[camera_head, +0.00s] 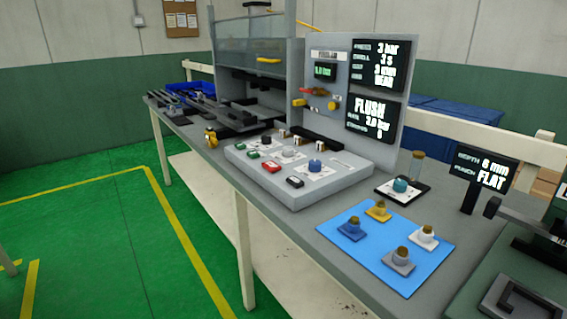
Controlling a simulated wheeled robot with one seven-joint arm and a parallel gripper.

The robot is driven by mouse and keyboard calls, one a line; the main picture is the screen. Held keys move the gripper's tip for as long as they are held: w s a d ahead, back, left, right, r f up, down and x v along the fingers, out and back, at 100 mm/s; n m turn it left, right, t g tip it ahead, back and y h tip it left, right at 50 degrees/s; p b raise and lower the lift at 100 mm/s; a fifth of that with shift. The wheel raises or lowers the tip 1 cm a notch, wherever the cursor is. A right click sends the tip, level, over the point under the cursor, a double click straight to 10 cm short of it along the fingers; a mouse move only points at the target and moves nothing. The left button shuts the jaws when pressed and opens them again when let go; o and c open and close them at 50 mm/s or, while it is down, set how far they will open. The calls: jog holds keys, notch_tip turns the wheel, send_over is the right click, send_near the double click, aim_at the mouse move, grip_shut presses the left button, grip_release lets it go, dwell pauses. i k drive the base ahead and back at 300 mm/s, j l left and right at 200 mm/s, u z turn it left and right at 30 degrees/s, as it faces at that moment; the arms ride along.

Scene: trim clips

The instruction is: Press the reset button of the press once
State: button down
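The press (254,75) stands at the back of the grey bench, with a clear guard and a dark bed. In front of it is a grey control box (300,187). An upright display panel (340,110) behind the box reads "FLUSH". My gripper is not visible in this view.
A blue mat (372,262) with several small capped pieces lies right of the box. A dark green fixture fills the bottom right corner. Green floor at left is open.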

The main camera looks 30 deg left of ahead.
aim_at(295, 182)
jog(key=i+j, duration=0.15)
jog(key=j, duration=0.35)
jog(key=i+j+z, duration=0.1)
jog(key=j, duration=0.45)
jog(key=i+j, duration=0.1)
jog(key=j, duration=0.4)
jog(key=i+j+z, duration=0.15)
jog(key=j, duration=0.95)
jog(key=j+z, duration=0.1)
jog(key=j, duration=0.6)
jog(key=k, duration=0.05)
